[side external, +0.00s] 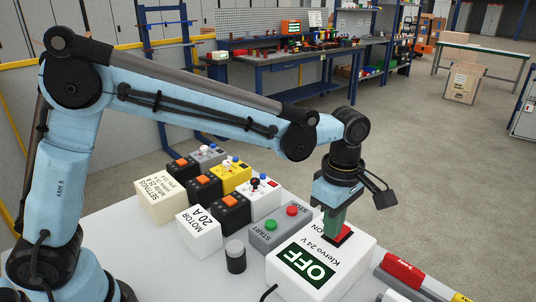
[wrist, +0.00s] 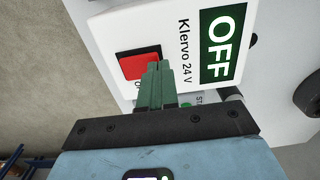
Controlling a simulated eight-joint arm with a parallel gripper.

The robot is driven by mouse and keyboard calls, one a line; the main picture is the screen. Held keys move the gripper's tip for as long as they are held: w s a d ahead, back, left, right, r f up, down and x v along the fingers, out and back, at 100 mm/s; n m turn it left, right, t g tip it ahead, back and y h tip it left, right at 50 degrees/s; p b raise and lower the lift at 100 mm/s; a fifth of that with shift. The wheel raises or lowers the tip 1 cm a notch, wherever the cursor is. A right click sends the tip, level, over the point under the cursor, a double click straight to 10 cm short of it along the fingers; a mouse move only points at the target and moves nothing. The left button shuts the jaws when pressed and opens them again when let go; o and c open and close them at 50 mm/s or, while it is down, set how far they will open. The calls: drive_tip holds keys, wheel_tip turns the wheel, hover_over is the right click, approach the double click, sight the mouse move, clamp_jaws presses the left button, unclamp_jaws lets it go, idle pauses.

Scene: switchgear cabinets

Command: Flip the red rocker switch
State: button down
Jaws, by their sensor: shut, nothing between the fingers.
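The red rocker switch (side external: 345,236) sits in a dark frame on top of a white box (side external: 352,262) marked "Klervo 24 V", with a green "OFF" sign (side external: 306,266). In the wrist view the red rocker (wrist: 139,66) lies just left of my fingertips, and the "OFF" sign (wrist: 222,44) is at the upper right. My gripper (side external: 333,236) points down at the rocker with its green fingers shut and empty. In the wrist view the fingers (wrist: 158,66) overlap the rocker's right edge. I cannot tell whether they touch it. Part of the rocker is hidden behind them.
A grey START/STOP box (side external: 269,243) with green and red buttons stands close behind the white box. A white "MOTOR 20 A" box (side external: 199,232), a dark cylinder (side external: 235,257) and several switch boxes stand to the left. A red-ended bar (side external: 402,271) lies at right.

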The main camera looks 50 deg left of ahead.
drive_tip(key=shift+f, duration=0.2)
drive_tip(key=shift+f+t, duration=0.2)
drive_tip(key=shift+t, duration=0.1)
drive_tip(key=shift+r, duration=0.2)
drive_tip(key=shift+r, duration=0.65)
drive_tip(key=shift+s, duration=0.1)
wheel_tip(320, 180, up, 14)
drive_tip(key=s, duration=0.3)
drive_tip(key=shift+f, duration=0.15)
idle(0.5)
